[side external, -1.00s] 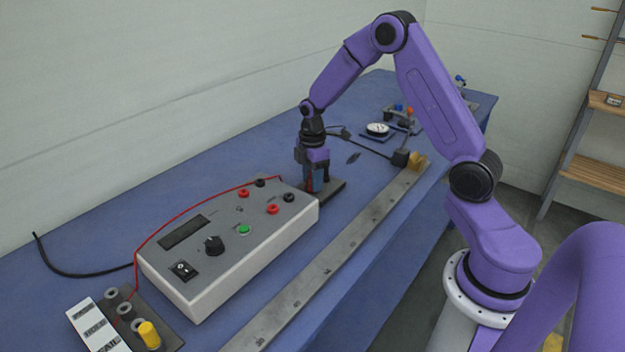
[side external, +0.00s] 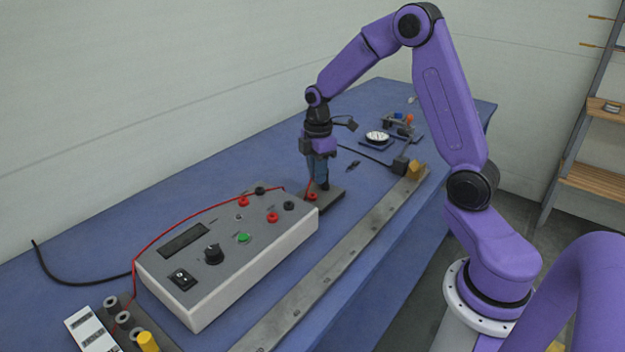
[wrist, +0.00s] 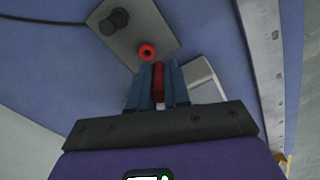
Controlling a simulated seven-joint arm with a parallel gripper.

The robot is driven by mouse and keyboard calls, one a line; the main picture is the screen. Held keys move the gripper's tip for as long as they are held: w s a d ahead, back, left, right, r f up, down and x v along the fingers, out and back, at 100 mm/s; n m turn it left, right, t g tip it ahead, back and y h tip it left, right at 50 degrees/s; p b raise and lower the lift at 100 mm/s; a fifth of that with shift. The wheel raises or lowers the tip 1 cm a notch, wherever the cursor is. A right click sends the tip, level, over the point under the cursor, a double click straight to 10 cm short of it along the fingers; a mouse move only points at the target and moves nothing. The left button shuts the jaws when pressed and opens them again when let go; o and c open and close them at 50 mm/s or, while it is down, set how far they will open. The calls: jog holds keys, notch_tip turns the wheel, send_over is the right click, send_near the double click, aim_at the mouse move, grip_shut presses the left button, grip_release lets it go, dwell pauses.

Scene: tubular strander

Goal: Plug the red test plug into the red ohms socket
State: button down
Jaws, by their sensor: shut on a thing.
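My gripper (side external: 318,184) is shut on the red test plug (wrist: 158,82), which shows as a red body between the blue fingers in the wrist view. The gripper is just above a dark plate (side external: 333,198) beside the tester. A red ring (wrist: 147,52) on that plate lies just beyond the fingertips; it also shows in the side view (side external: 312,196). The grey tester (side external: 255,262) has two red sockets, one farther back (side external: 243,202) and one nearer the front (side external: 272,217), each near a black one. Their labels are unreadable, so I cannot tell which is ohms.
A black post (wrist: 115,20) stands on the plate. A red lead (side external: 195,208) runs over the tester's top. A long metal rule (side external: 345,247) lies along the bench's front. A yellow-capped fixture (side external: 148,341) is at lower left, a dial gauge (side external: 377,137) farther back.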

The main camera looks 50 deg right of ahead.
jog(key=s+a+r, duration=0.3)
jog(key=s+r, duration=0.4)
jog(key=s, duration=0.4)
jog(key=w+a, duration=0.7)
jog(key=w, duration=0.3)
jog(key=w+a, duration=0.7)
jog(key=w, duration=0.4)
jog(key=shift+r, duration=0.25)
jog(key=shift+f, duration=3)
jog(key=shift+d+f, duration=0.1)
jog(key=shift+f, duration=0.9)
jog(key=c, duration=1)
grip_release()
